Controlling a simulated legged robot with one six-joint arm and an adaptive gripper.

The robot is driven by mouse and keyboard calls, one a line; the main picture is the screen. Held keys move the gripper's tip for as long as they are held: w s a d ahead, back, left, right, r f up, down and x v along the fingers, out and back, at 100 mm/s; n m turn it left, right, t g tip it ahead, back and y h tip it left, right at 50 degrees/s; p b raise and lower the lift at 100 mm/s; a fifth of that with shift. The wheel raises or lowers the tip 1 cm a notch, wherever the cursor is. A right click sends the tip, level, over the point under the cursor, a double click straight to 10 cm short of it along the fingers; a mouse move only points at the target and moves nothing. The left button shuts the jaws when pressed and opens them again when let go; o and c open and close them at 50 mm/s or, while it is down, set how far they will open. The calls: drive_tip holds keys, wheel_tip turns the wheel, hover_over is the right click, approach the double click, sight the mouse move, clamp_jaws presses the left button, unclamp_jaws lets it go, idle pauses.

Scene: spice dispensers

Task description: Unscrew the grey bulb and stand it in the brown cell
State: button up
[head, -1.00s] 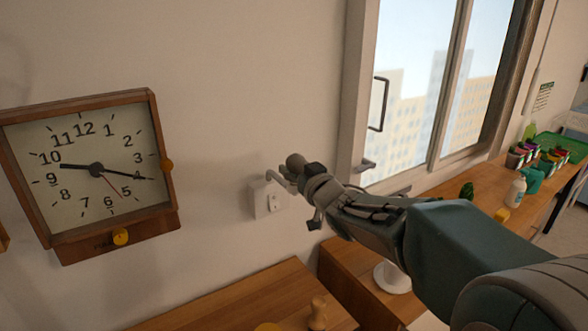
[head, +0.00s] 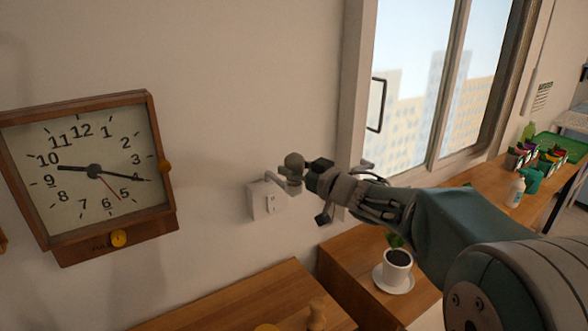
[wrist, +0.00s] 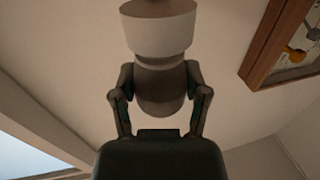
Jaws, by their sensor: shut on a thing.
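The bulb and socket look in line; I cannot tell whether the thread is still engaged. I cannot make out the brown cell.
A wooden clock (head: 90,180) hangs on the wall at left. Several small coloured containers stand by a green tray (head: 570,146) on the far right counter. A window (head: 430,90) is behind my arm.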

sight(293, 152)
drive_tip(key=shift+r, duration=0.95)
drive_tip(key=shift+r, duration=2)
drive_tip(key=shift+a, duration=0.1)
